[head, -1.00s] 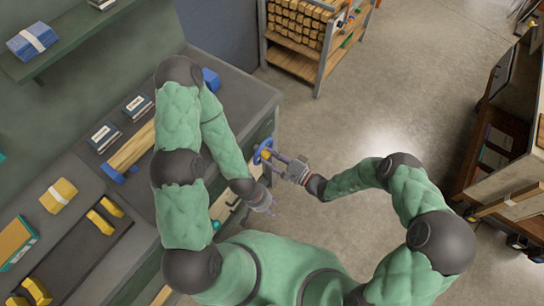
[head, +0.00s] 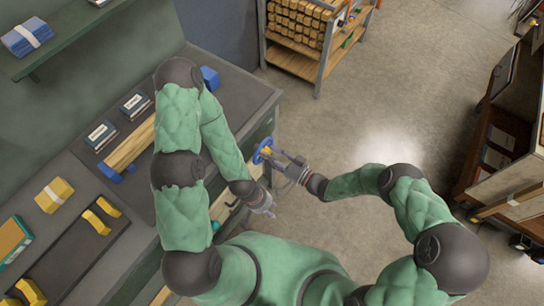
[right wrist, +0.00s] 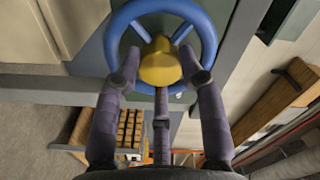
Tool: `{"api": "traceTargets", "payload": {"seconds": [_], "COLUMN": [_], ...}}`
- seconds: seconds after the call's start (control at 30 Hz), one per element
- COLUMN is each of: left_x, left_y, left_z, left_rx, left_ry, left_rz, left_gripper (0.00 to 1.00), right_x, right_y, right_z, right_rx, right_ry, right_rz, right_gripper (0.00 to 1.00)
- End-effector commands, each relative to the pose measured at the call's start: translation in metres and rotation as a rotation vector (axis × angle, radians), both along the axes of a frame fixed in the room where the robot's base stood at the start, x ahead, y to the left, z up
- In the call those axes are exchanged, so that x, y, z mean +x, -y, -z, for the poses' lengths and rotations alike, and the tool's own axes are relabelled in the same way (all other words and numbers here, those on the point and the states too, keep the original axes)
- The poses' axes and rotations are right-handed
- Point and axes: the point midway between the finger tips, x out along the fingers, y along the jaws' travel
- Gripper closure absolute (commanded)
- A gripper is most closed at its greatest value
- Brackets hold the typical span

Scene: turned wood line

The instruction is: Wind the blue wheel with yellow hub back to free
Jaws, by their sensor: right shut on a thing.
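The blue wheel (right wrist: 112,42) with its yellow hub (right wrist: 160,65) fills the upper middle of the right wrist view, facing me. My left gripper (head: 265,211) hangs lower, beside the bench front and apart from the wheel. Its fingers are too small to judge.
The grey workbench (head: 255,92) carries wood pieces, small boxes and a blue item (head: 210,78). A rack of wood blocks (head: 318,60) stands behind. A shelf unit (head: 500,130) is at the right. The floor (head: 400,110) between is clear.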

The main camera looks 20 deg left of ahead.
Motion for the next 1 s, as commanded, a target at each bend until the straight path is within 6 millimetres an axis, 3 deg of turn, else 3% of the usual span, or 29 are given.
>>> {"api": "traceTargets", "payload": {"seconds": [0.43,1.0], "left_x": [0.0,0.0], "left_y": [0.0,0.0], "left_z": [0.008,0.0088], "left_rx": [0.0,0.0], "left_ry": [0.0,0.0], "left_rz": [0.0,0.0], "left_gripper": [0.6,0.6], "right_x": [-0.0014,-0.0028], "right_y": [-0.0005,-0.0007], "right_z": [0.0017,0.0032], "right_rx": [-0.082,-0.098], "right_ry": [0.219,0.252], "right_rz": [-0.002,-0.004], "right_gripper": [0.93,0.93]}}
